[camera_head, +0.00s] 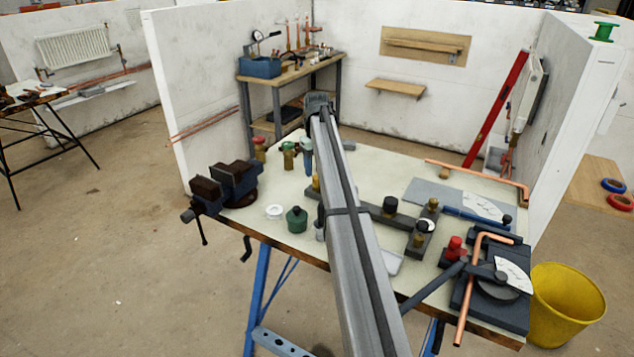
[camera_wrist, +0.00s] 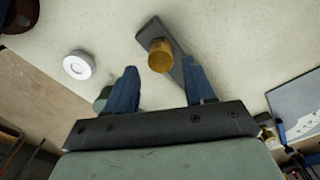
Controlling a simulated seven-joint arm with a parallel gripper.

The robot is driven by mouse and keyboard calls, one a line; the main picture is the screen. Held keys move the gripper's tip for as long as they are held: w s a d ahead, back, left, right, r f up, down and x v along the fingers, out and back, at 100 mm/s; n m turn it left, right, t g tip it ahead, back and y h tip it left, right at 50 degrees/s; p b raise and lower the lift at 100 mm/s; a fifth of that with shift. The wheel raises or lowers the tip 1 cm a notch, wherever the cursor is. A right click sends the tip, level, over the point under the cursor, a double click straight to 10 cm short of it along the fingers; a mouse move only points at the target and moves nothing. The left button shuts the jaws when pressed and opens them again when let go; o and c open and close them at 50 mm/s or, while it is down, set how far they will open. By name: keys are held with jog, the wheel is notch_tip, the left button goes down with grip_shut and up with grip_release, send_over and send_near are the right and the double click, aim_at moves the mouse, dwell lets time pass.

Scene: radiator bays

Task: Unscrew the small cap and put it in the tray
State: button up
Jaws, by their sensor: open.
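In the wrist view, a brass round piece (camera_wrist: 160,58) stands upright on the end of a grey bar (camera_wrist: 176,38). My gripper (camera_wrist: 160,84) is open and empty, its two blue fingers apart, with the brass piece showing beyond the gap between them. In the head view, my gripper (camera_head: 307,157) is over the table's back left part; the brass piece (camera_head: 316,184) shows just left of my arm. A black cap (camera_head: 390,203) and a red cap (camera_head: 455,244) stand farther right. I cannot tell which is the small cap. A pale tray (camera_head: 393,263) is partly hidden by my arm.
A white disc (camera_head: 274,212) and a green-bodied fitting (camera_head: 297,219) stand left of the bar. A dark vise (camera_head: 232,184) is at the left edge. A pipe bender (camera_head: 494,280) and copper pipe crowd the right. My arm hides the table's middle.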

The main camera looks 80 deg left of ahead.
aim_at(317, 181)
jog(key=shift+f, duration=2)
